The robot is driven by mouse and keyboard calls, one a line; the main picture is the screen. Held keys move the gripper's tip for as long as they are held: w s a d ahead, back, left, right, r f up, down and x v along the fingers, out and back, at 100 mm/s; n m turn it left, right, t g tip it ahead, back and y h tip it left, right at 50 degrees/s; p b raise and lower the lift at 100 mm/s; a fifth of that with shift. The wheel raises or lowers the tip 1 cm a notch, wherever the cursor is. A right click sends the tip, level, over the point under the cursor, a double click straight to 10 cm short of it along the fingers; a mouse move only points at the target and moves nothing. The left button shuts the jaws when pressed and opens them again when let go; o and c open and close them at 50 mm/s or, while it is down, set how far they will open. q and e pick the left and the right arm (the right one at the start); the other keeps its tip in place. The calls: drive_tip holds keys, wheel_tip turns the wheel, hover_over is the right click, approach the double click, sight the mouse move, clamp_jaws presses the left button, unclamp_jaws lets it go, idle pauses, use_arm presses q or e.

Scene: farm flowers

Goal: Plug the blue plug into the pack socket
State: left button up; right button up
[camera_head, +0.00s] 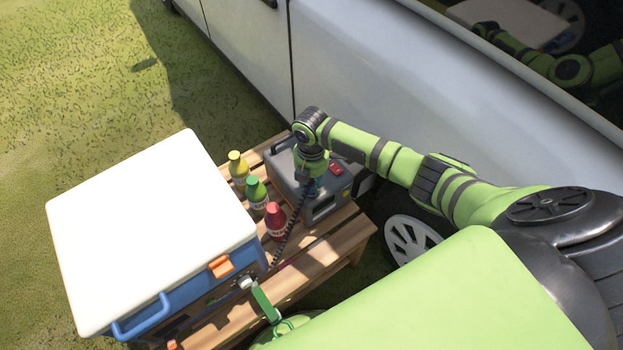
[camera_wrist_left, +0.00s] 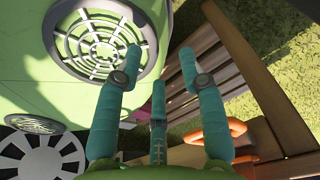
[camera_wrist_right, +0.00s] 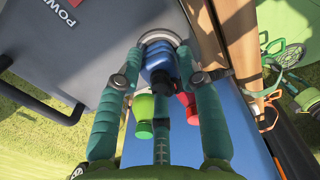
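The grey power pack (camera_head: 335,192) stands on the wooden bench, with a red label on top. My right gripper (camera_head: 310,182) points down at it. In the right wrist view the right gripper (camera_wrist_right: 160,65) has its fingers closed around the blue plug (camera_wrist_right: 158,70). The plug's front end is at the round pale-rimmed pack socket (camera_wrist_right: 163,38); I cannot tell how deep it sits. A black coiled cable (camera_head: 289,232) runs from the plug area towards the cooler. In the left wrist view my left gripper (camera_wrist_left: 160,75) is open and empty, its fingers wide apart.
A blue cooler with a white lid (camera_head: 150,215) and orange latch stands left on the bench (camera_head: 335,240). Yellow (camera_head: 238,168), green (camera_head: 257,192) and red (camera_head: 275,220) bottles stand between cooler and pack. A light-coloured vehicle (camera_head: 390,75) is close behind. Grass lies left.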

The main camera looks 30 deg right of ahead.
drive_tip(key=shift+o, duration=0.7)
drive_tip(key=shift+r, duration=0.15)
use_arm(q)
drive_tip(key=shift+s, duration=0.2)
use_arm(e)
wheel_tip(320, 180, up, 12)
drive_tip(key=shift+f, duration=0.2)
